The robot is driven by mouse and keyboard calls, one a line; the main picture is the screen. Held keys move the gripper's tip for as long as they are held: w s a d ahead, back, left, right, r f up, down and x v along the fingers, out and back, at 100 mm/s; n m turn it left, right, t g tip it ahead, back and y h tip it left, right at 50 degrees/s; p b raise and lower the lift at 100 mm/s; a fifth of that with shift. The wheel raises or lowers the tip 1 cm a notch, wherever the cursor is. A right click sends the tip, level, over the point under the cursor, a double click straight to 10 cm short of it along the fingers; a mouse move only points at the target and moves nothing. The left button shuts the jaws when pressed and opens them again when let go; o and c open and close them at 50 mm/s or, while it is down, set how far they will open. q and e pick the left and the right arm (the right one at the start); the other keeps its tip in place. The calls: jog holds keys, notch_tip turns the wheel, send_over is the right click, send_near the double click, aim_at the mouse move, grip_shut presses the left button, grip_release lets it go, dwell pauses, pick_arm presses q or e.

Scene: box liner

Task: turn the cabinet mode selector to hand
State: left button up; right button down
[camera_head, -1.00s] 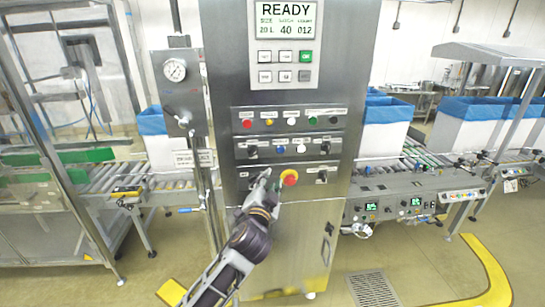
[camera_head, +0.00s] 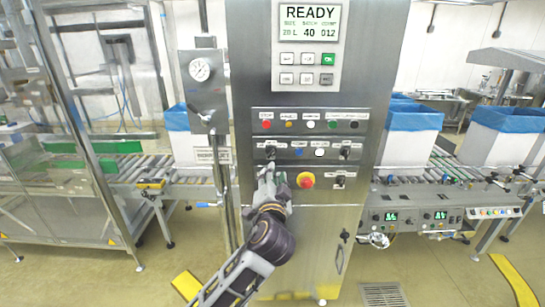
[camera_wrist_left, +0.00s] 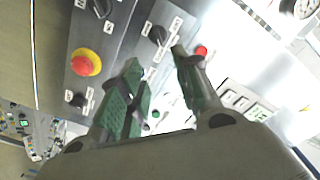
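The steel cabinet (camera_head: 235,90) stands upright ahead of me, with black selector knobs on its lower panels. The knob at the left of the middle row (camera_head: 271,152) also shows in the left wrist view (camera_wrist_left: 158,35), just beyond and between my fingertips. Other black knobs are at the right of that row (camera_head: 345,152) and right of the emergency stop (camera_head: 338,181). The labels are too small to read, so I cannot tell which is the mode selector. My left gripper (camera_head: 271,176) is open and empty, its green-padded fingers apart (camera_wrist_left: 156,60). It covers part of the lower row. My right gripper is out of view.
The red emergency stop on its yellow ring (camera_head: 306,180) is close right of my left gripper. A row of push buttons (camera_head: 310,124) lies above. A gauge post (camera_head: 200,70) with a lever is at left. Conveyors with blue-lined boxes (camera_head: 412,120) flank the cabinet.

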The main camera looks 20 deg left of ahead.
aim_at(272, 154)
pick_arm(q)
jog(key=shift+a+f, duration=0.1)
jog(key=shift+f, duration=0.1)
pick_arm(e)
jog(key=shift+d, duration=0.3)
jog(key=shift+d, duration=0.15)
